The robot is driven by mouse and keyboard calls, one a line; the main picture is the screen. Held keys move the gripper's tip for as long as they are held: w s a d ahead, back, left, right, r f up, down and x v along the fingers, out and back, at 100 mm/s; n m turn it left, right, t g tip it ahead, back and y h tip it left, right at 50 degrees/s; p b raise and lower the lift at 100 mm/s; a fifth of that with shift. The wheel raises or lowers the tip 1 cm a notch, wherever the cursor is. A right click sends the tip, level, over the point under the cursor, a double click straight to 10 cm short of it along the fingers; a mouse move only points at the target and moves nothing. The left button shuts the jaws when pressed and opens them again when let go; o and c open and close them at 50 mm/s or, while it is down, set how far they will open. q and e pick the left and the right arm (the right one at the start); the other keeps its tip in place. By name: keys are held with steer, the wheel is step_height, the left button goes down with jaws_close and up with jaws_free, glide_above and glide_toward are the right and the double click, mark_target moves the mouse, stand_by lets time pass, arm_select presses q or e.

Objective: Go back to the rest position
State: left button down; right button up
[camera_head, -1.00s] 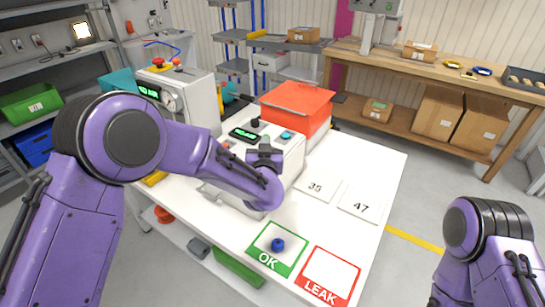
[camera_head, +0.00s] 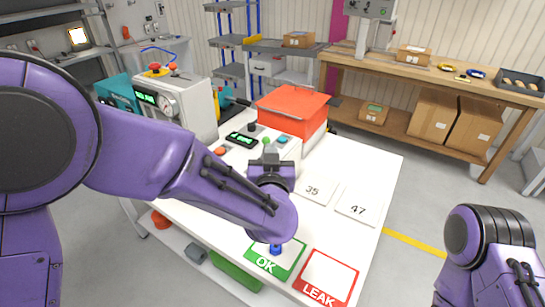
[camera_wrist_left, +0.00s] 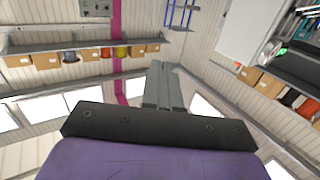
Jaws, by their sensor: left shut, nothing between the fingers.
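My left gripper (camera_head: 269,151) is at the end of the purple left arm, over the white table (camera_head: 375,165) in the head view. The left wrist view shows its two grey fingers (camera_wrist_left: 163,85) pressed together with nothing between them, against a background of walls and high shelves. The right arm shows at the lower right of the head view, but its gripper is out of the picture.
A blue part (camera_head: 276,249) sits on the green OK mat (camera_head: 290,262), partly hidden by my left arm. The red LEAK mat (camera_head: 327,277) is empty. A dial machine (camera_head: 188,107) and red-orange bin (camera_head: 292,103) stand behind.

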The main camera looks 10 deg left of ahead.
arm_select(q)
steer(key=s+a+f+n+g+h+b, duration=0.1)
steer(key=s+a+f+n+g, duration=0.3)
steer(key=f, duration=1)
steer(key=s+a+f+n+g+b, duration=0.1)
steer(key=s+a+f+g+b, duration=0.15)
steer(key=s+a+f, duration=0.75)
steer(key=s+a+f+g+b, duration=0.1)
steer(key=s+a+f+g, duration=0.2)
steer(key=s+f, duration=0.7)
steer(key=s+a+f+g+y+b, duration=0.1)
steer(key=s+a+f+g, duration=0.2)
steer(key=s+f, duration=0.8)
steer(key=shift+a+f+g, duration=0.25)
steer(key=shift+a+g, duration=0.15)
steer(key=shift+g, duration=0.35)
